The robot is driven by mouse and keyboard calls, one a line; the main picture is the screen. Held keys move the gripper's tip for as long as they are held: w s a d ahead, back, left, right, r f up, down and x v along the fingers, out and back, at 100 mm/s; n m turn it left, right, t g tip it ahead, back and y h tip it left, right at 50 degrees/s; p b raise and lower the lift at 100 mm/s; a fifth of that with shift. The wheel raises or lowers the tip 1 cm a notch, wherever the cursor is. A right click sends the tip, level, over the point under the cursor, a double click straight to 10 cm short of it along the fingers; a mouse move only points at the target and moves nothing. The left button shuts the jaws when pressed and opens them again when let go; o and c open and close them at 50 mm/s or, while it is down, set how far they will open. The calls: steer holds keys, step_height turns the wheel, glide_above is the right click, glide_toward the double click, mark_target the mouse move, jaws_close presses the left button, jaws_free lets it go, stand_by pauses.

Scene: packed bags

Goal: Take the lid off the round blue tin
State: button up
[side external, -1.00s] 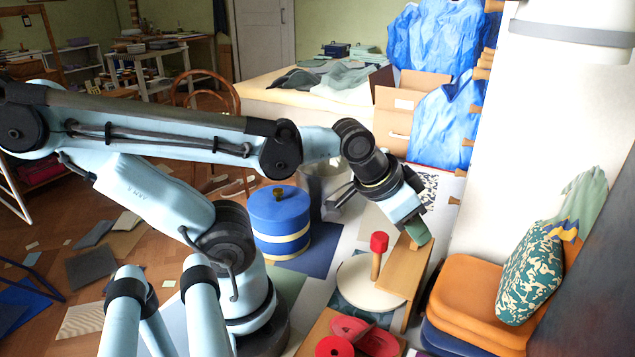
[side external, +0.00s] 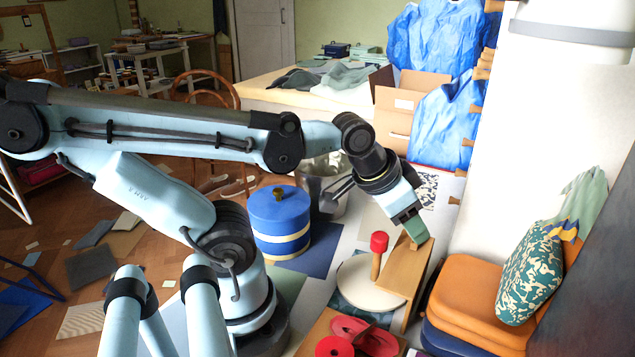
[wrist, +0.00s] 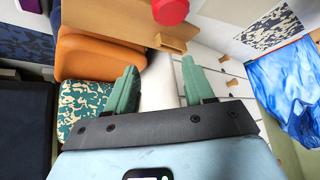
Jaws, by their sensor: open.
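The round blue tin (side external: 281,235) stands upright on a dark blue mat, just right of my arm's base, in the side external view. It has a pale band and a blue lid (side external: 265,206) with a brass-coloured knob on top. The lid sits on the tin. My gripper (side external: 414,230) is well to the right of the tin, above a wooden bench. Its two green fingers stand apart and empty in the wrist view (wrist: 158,75). The tin is not seen in the wrist view.
The wooden bench (side external: 413,276) lies close to my fingers. A red-topped wooden peg (side external: 378,243) stands by a round cream board (side external: 360,286). A metal bin (side external: 325,176) stands behind the tin. Orange cushions (side external: 470,297) are at right. Red discs (side external: 365,337) lie in front.

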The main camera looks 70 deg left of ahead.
steer(key=s+a+r+m+g+y, duration=0.2)
steer(key=s+a+r+m, duration=0.1)
steer(key=a, duration=0.6)
steer(key=m+g+h, duration=0.1)
steer(key=m+g, duration=0.5)
glide_toward(278, 190)
steer(key=shift+s+a+f, duration=0.15)
steer(key=shift+a+f, duration=0.05)
steer(key=shift+f, duration=1.2)
steer(key=shift+s+a+f, duration=0.15)
steer(key=shift+a+f, duration=0.05)
steer(key=shift+f, duration=1.2)
steer(key=shift+s+a+f, duration=0.15)
steer(key=shift+a+f, duration=0.05)
steer(key=shift+f, duration=1.25)
jaws_close()
